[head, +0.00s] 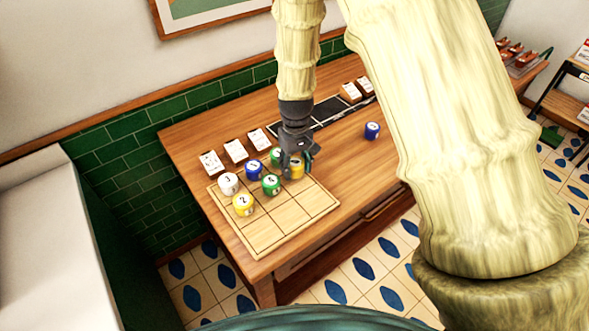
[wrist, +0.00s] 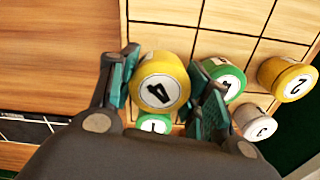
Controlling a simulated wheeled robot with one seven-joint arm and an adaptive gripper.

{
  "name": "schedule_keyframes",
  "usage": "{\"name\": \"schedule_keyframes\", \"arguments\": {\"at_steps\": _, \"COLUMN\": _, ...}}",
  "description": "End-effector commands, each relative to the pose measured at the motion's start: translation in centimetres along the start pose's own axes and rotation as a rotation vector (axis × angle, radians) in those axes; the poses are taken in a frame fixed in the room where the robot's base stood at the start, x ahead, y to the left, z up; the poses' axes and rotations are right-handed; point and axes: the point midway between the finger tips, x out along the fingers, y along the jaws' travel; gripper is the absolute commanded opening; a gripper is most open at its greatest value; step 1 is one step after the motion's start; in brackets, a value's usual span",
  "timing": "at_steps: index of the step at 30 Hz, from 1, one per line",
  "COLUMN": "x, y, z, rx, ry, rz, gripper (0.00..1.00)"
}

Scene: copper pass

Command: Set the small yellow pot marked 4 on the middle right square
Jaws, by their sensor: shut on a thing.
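The yellow pot marked 4 (wrist: 160,88) is between the two fingers of my gripper (wrist: 163,92), which is shut on it. In the head view the pot (head: 297,170) is partly hidden by my gripper (head: 296,165). It is at the middle right square of the board (head: 265,238), in line with the yellow pot marked 2 (head: 243,205) and the green pot marked 4 (head: 271,184). I cannot tell whether its base touches the board.
The back row holds a white pot marked 3 (head: 228,183), a blue pot (head: 253,168) and a green pot (head: 277,155), close to my gripper. The front row is bare. Another blue pot (head: 372,130) stands off the board. Cards (head: 235,150) stand behind.

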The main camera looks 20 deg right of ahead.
Motion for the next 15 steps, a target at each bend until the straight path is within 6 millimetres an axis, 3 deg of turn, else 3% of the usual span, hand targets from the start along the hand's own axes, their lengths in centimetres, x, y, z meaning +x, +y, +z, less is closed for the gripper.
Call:
{"name": "schedule_keyframes", "arguments": {"at_steps": 5, "x": 0.4, "y": 0.1, "z": -0.1, "rx": -0.001, "ry": 0.0, "rz": 0.0, "gripper": 0.2}}
{"name": "schedule_keyframes", "arguments": {"at_steps": 15, "x": 3.5, "y": 0.1, "z": -0.1, "rx": -0.001, "ry": 0.001, "rz": 0.001, "gripper": 0.2}}
